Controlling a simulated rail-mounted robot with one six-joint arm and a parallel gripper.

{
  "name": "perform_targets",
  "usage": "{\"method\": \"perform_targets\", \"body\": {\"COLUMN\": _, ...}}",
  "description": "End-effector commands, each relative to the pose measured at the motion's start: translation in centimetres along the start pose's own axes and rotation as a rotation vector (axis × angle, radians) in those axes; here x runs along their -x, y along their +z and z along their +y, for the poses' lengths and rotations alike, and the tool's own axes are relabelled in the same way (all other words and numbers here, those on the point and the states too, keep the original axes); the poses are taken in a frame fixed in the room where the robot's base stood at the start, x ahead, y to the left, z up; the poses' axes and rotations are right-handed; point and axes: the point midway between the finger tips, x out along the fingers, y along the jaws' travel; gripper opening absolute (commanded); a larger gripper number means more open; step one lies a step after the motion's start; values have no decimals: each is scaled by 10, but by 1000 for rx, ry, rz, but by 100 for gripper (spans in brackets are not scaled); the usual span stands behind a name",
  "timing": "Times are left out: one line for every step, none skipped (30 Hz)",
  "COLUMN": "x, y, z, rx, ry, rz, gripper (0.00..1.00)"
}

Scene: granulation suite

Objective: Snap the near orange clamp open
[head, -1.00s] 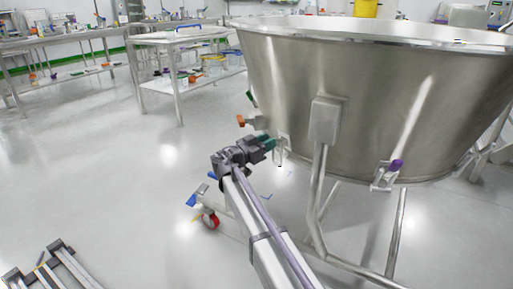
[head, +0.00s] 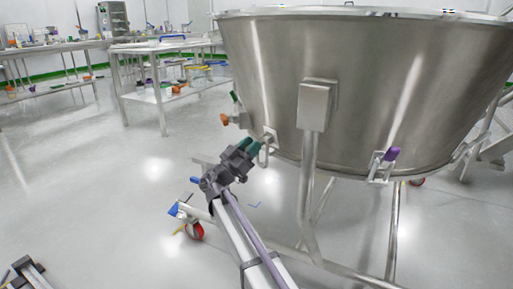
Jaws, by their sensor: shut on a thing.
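A large steel bowl (head: 350,95) carries clamps low on its wall. My gripper (head: 249,146), with teal fingertips, is at the steel clamp (head: 269,144) on the bowl's lower left wall. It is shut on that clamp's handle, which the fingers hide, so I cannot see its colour. Another clamp with an orange handle (head: 225,119) sticks out farther around the left side, apart from my gripper. A green handle (head: 234,97) shows just above it. A clamp with a purple handle (head: 391,154) sits on the front right of the wall.
The bowl stands on a tubular steel frame (head: 307,190) with a red caster (head: 195,232) below my gripper. A grey box (head: 316,104) juts from the bowl right of the gripper. Steel tables (head: 160,92) stand at the back left.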

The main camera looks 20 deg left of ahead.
Motion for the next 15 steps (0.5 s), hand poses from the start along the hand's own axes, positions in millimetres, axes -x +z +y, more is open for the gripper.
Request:
{"method": "perform_targets", "body": {"x": 0, "y": 0, "z": 0, "rx": 0, "ry": 1, "rz": -1, "gripper": 0}}
{"method": "perform_targets", "body": {"x": 0, "y": 0, "z": 0, "rx": 0, "ry": 1, "rz": -1, "gripper": 0}}
{"method": "perform_targets", "body": {"x": 0, "y": 0, "z": 0, "rx": 0, "ry": 1, "rz": -1, "gripper": 0}}
{"method": "perform_targets", "body": {"x": 0, "y": 0, "z": 0, "rx": 0, "ry": 1, "rz": -1, "gripper": 0}}
{"method": "perform_targets", "body": {"x": 0, "y": 0, "z": 0, "rx": 0, "ry": 1, "rz": -1, "gripper": 0}}
{"method": "perform_targets", "body": {"x": 0, "y": 0, "z": 0, "rx": 0, "ry": 1, "rz": -1, "gripper": 34}}
{"method": "perform_targets", "body": {"x": 0, "y": 0, "z": 0, "rx": 0, "ry": 1, "rz": -1, "gripper": 37}}
{"method": "perform_targets", "body": {"x": 0, "y": 0, "z": 0, "rx": 0, "ry": 1, "rz": -1, "gripper": 40}}
{"method": "perform_targets", "body": {"x": 0, "y": 0, "z": 0, "rx": 0, "ry": 1, "rz": -1, "gripper": 43}}
{"method": "perform_targets", "body": {"x": 0, "y": 0, "z": 0, "rx": 0, "ry": 1, "rz": -1, "gripper": 46}}
{"method": "perform_targets", "body": {"x": 0, "y": 0, "z": 0, "rx": 0, "ry": 1, "rz": -1, "gripper": 49}}
{"method": "perform_targets", "body": {"x": 0, "y": 0, "z": 0, "rx": 0, "ry": 1, "rz": -1, "gripper": 53}}
{"method": "perform_targets", "body": {"x": 0, "y": 0, "z": 0, "rx": 0, "ry": 1, "rz": -1, "gripper": 56}}
{"method": "perform_targets", "body": {"x": 0, "y": 0, "z": 0, "rx": 0, "ry": 1, "rz": -1, "gripper": 57}}
{"method": "perform_targets", "body": {"x": 0, "y": 0, "z": 0, "rx": 0, "ry": 1, "rz": -1, "gripper": 57}}
